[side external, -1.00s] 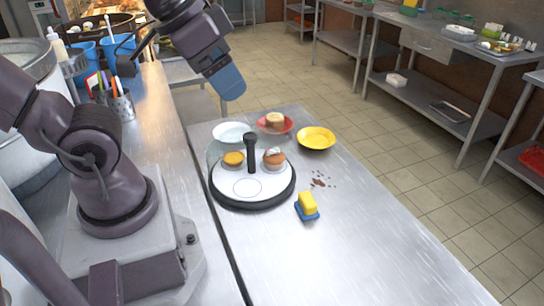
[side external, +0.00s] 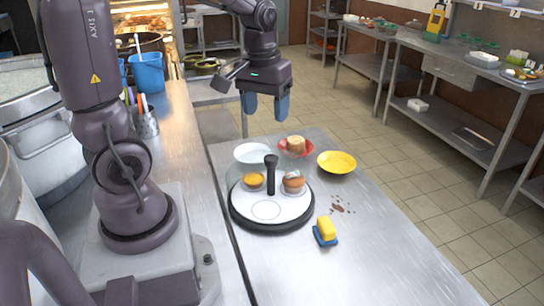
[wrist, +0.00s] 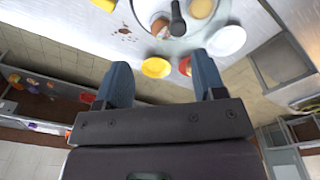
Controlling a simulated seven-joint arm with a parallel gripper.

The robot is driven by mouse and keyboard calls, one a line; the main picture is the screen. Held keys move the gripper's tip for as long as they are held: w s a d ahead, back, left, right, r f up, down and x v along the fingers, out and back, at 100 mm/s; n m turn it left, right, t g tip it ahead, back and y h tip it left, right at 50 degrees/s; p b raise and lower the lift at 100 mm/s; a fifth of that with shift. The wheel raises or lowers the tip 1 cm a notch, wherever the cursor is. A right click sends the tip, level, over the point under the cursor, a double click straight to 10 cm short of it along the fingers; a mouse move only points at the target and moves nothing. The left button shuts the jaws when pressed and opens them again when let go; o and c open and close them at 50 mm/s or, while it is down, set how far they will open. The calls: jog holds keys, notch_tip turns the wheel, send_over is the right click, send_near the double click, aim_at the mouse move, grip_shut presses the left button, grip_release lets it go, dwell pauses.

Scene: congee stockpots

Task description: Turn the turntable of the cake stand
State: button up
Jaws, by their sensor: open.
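The cake stand turntable (side external: 285,213) is a round white plate with a black rim and an upright black handle (side external: 271,176) at its middle. It stands on the steel table. A yellow-topped cake (side external: 253,181) and a brown cake (side external: 293,182) sit on it beside the handle. My gripper (side external: 265,107) is open and empty, with blue fingers pointing down, above and behind the stand, not touching it. In the wrist view the gripper (wrist: 163,82) is open below the handle (wrist: 178,20), and the turntable is partly cut off by the top edge.
A white plate (side external: 244,152), a red plate (side external: 308,149) with a cake and a yellow plate (side external: 337,162) stand behind the turntable. A yellow sponge on a blue base (side external: 325,231) and brown crumbs (side external: 341,207) lie to its right. The front right of the table is clear.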

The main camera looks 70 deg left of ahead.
aim_at(271, 158)
jog(key=w+a+f+n, duration=0.3)
jog(key=a+n, duration=0.3)
jog(key=n, duration=0.1)
jog(key=shift+g, duration=0.4)
jog(key=f, duration=1.2)
jog(key=shift+d+f, duration=0.25)
jog(key=shift+d, duration=0.05)
grip_shut()
